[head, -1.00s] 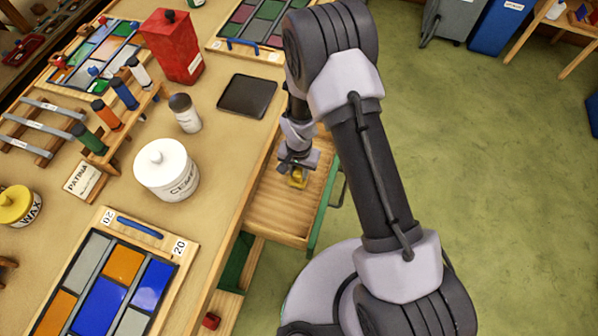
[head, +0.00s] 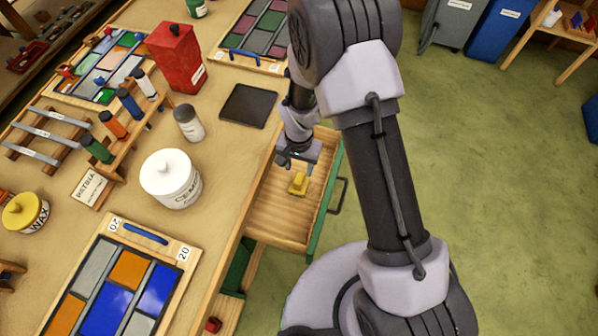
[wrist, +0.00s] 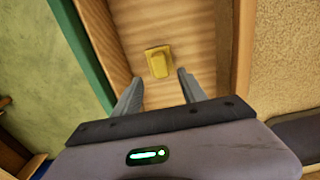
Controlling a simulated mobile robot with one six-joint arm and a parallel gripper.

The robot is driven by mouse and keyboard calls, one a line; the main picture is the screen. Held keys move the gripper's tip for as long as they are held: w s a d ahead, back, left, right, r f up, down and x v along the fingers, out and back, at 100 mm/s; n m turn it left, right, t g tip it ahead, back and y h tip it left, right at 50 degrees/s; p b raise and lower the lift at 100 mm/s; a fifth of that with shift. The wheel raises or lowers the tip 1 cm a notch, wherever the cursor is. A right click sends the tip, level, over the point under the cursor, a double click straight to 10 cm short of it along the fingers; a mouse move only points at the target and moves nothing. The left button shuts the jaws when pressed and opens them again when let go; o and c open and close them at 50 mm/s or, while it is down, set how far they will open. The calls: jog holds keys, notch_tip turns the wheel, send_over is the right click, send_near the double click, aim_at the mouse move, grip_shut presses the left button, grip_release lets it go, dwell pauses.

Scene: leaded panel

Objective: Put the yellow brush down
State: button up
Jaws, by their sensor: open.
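The yellow brush (head: 298,184) lies on the wooden floor of an open drawer (head: 277,221) with a green front. It also shows in the wrist view (wrist: 159,62), just beyond the fingertips. My gripper (head: 300,172) is above the drawer, close to the brush and apart from it. In the wrist view its two fingers (wrist: 160,88) are spread with nothing between them. The brush's underside is hidden.
The workbench (head: 225,165) borders the drawer on the left. It carries a white cement tub (head: 170,180), a grey-capped bottle (head: 188,124), a black pad (head: 248,106), a red can (head: 177,60) and a coloured panel (head: 105,290).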

jog(key=d+r+t, duration=0.1)
jog(key=d+r, duration=0.1)
jog(key=r, duration=0.8)
jog(key=d+r+t, duration=0.1)
jog(key=d+r, duration=0.1)
jog(key=r, duration=0.9)
jog(key=s+d+r+t+y, duration=0.1)
jog(key=s+d+r+t, duration=0.1)
jog(key=s+r, duration=0.6)
jog(key=s+d+r+t+y, duration=0.1)
jog(key=s+d+r, duration=0.1)
jog(key=s+r, duration=0.6)
jog(key=shift+s+d+r+t, duration=0.25)
jog(key=shift+s+r+t, duration=0.15)
jog(key=shift+s, duration=0.2)
jog(key=shift+f, duration=0.15)
notch_tip(320, 180, down, 5)
jog(key=b, duration=0.5)
jog(key=shift+o, duration=0.4)
